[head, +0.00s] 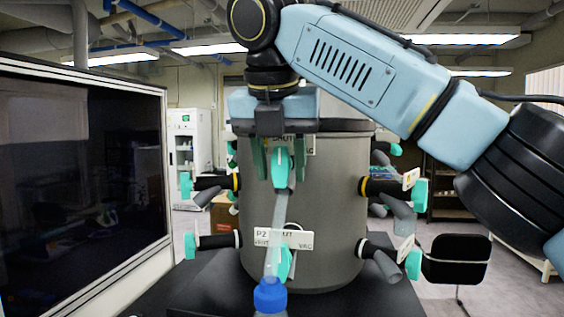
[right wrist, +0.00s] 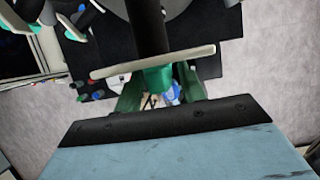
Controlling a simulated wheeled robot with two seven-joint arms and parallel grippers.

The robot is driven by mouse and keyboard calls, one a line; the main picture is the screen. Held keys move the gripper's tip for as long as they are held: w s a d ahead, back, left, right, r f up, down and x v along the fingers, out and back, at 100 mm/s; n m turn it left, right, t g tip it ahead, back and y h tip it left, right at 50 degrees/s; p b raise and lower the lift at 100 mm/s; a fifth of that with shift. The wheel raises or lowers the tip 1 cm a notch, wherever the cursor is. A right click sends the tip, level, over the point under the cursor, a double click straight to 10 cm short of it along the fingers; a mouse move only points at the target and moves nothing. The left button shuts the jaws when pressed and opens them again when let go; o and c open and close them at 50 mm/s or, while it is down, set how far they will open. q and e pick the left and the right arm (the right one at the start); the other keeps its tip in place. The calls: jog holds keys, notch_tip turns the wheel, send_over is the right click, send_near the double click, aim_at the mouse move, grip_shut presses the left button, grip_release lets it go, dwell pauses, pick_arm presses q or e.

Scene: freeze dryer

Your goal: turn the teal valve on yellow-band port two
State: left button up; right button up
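A teal valve (head: 281,167) sits on the middle upper port of the grey drum (head: 300,190), and it also shows in the right wrist view (right wrist: 158,80). My right gripper (head: 279,158) points down from above with its green fingers on either side of this valve. The fingers (right wrist: 160,92) look apart, with small gaps to the valve; firm contact cannot be told. The port's band and most of its label are hidden behind the gripper. The upper side ports carry yellow bands (head: 237,182); the lower ones have white bands. My left gripper is not in view.
A lower valve (head: 284,263) with a P2 label (head: 283,239) is below, behind a translucent tube. A blue-capped vessel (head: 270,295) stands at the front. Several side ports with teal valves flank the drum. A dark screen (head: 80,190) fills the left.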

jog(key=shift+c, duration=0.3)
grip_shut()
jog(key=y, duration=0.3)
jog(key=shift+d+f+m+t, duration=0.1)
jog(key=shift+m+t, duration=0.2)
jog(key=shift+m, duration=0.1)
jog(key=shift+m+t+y+b, duration=0.3)
jog(key=shift+t+y+b, duration=0.15)
jog(key=shift+y, duration=1.15)
